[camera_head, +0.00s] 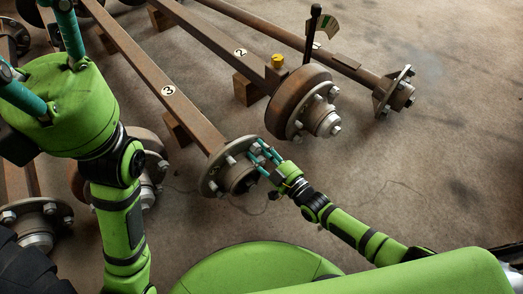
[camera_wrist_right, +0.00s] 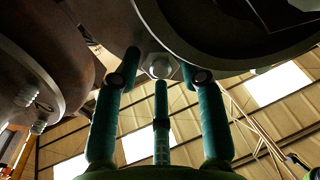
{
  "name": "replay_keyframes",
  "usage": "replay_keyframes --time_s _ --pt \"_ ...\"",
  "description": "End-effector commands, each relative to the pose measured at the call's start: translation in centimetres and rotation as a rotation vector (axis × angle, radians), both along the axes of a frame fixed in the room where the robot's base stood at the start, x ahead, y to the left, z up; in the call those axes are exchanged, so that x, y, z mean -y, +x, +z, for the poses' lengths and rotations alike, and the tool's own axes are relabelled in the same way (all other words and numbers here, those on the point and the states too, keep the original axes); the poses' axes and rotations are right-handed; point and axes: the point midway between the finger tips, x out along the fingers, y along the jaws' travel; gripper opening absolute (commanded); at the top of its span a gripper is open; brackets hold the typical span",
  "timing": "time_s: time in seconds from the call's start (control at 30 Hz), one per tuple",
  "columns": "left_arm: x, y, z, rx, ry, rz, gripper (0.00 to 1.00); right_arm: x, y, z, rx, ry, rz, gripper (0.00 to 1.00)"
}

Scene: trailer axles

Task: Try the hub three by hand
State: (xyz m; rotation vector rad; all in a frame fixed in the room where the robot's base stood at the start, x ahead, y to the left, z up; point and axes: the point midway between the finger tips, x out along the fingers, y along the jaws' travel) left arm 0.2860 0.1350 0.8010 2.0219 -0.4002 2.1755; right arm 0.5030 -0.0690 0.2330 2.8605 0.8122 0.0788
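Hub three (camera_head: 228,170) is a rusty grey flange with studs at the near end of the beam tagged 3 (camera_head: 168,90). My right gripper (camera_head: 258,157) is at the flange's right side, its teal fingers reaching the studs. In the right wrist view, three fingers (camera_wrist_right: 160,80) surround one nut (camera_wrist_right: 159,66), their tips close beside and below it. Whether they press on it I cannot tell. My left gripper (camera_head: 35,42) is near the camera at upper left, teal fingers spread wide, nothing visible between them.
The axle tagged 2 (camera_head: 240,52) carries a rusty drum hub (camera_head: 305,105) behind my right gripper. A further axle ends in a flange (camera_head: 395,92), with a dark lever (camera_head: 312,30) and gauge nearby. More hubs and a tyre (camera_head: 28,270) lie left. Floor at right is clear.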

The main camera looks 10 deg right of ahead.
Motion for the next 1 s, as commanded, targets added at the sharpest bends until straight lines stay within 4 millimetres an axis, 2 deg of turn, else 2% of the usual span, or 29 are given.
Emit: replay_keyframes --time_s 0.13,0.23,0.5,0.7,1.0 --pt "0.0 0.0 0.0 -0.001 0.001 0.001 0.55 0.0 0.0 0.6 -0.001 0.001 0.0 0.41" --pt "0.0 0.0 0.0 0.0 0.001 0.001 0.55 0.0 -0.1 1.7 0.001 0.002 0.001 0.41" --pt "0.0 0.0 0.0 0.001 0.0 0.0 0.55 0.0 0.0 6.4 0.004 0.003 0.0 0.41" --pt "0.0 0.0 0.0 0.001 0.0 0.0 0.55 0.0 0.0 9.2 0.004 0.001 0.0 0.41" --pt "0.0 0.0 0.0 0.001 0.0 0.0 0.55 0.1 0.0 10.1 0.002 0.0 -0.001 0.41"
